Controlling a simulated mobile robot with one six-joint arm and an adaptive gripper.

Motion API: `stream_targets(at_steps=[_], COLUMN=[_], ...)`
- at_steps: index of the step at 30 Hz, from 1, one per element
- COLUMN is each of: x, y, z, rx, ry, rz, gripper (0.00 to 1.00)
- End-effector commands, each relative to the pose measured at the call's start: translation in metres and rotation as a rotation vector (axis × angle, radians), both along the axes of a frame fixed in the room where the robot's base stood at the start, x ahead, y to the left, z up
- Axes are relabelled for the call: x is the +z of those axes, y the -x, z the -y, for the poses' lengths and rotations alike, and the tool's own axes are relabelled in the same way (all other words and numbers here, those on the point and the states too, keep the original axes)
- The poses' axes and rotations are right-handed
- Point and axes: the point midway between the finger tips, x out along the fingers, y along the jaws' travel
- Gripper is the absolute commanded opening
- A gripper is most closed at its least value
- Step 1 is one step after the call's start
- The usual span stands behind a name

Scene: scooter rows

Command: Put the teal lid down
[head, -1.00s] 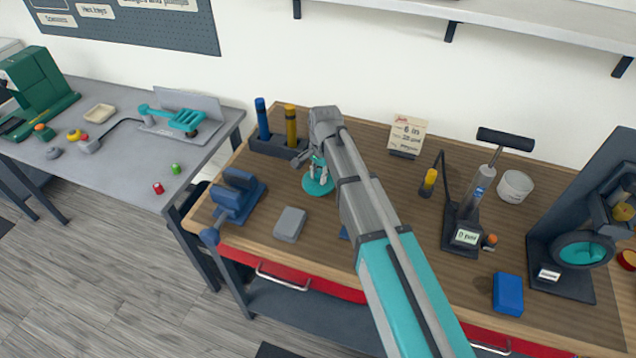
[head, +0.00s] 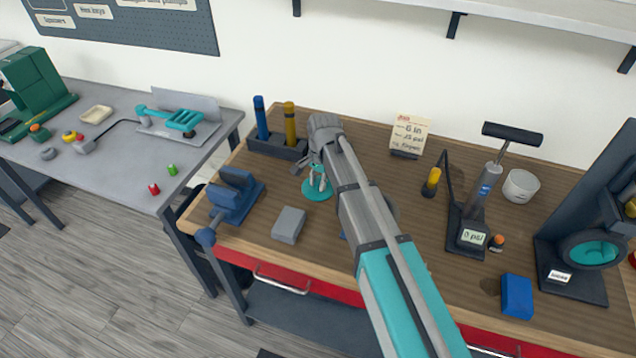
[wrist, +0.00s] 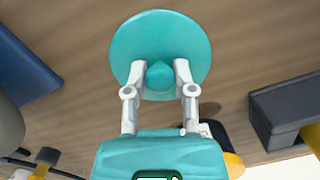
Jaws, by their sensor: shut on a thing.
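The teal lid (head: 317,190) is a round disc with a small knob, low over the wooden bench left of my arm. In the wrist view the lid (wrist: 185,42) faces me, and my gripper (wrist: 160,76) has both fingers closed on its teal knob. In the head view my gripper (head: 318,178) points down with the lid under it. Whether the lid touches the bench top or hangs just above it I cannot tell.
A grey block (head: 288,225) and a blue vise (head: 236,197) stand left of the lid. A dark holder (head: 277,147) with blue and yellow cylinders is behind it. A pump (head: 478,200) and blue block (head: 516,297) are to the right. Bare wood (head: 270,205) lies between vise and block.

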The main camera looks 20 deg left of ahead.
Motion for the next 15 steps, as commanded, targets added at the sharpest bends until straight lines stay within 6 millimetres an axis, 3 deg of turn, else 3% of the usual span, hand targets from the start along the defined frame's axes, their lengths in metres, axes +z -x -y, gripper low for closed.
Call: stream_targets(at_steps=[6,7,12,15], x=[-0.0041,-0.0033,-0.0028,-0.0028], y=[0.0,0.0,0.0,0.0], z=[0.0,0.0,0.0,0.0], rx=[0.0,0.0,0.0,0.0], ry=[0.0,0.0,0.0,0.0], rz=[0.0,0.0,0.0,0.0], gripper=[0.01,0.38,0.68,0.68])
